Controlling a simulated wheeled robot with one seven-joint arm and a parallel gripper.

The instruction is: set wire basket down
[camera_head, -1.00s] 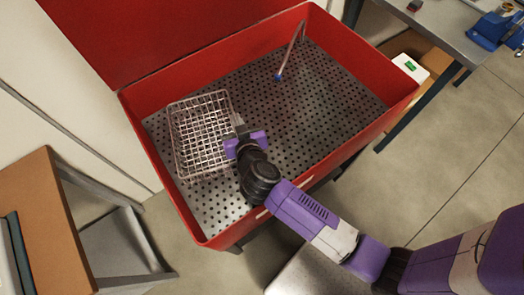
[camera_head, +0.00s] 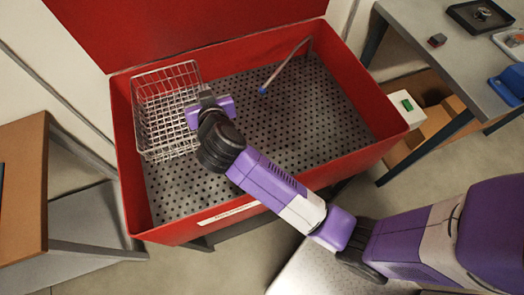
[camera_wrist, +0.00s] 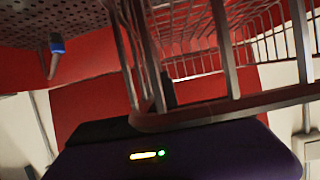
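The wire basket (camera_head: 165,112) is a silver open mesh box at the left end of the red tub (camera_head: 262,208). It is tilted, and its far edge overlaps the tub's back rim in the head view. My gripper (camera_head: 207,98) is at the basket's right side, shut on its wire wall. In the wrist view the basket's wires (camera_wrist: 218,48) run close in front of the camera, and a dark fingertip (camera_wrist: 168,90) shows among them. The basket appears to be held above the perforated tub floor (camera_head: 300,115); its exact clearance cannot be told.
A hose with a blue tip (camera_head: 263,90) hangs over the tub floor, right of the basket. The middle and right floor is clear. The red lid (camera_head: 190,25) stands behind. A wooden-topped table (camera_head: 22,185) is at left, a grey workbench (camera_head: 440,50) at right.

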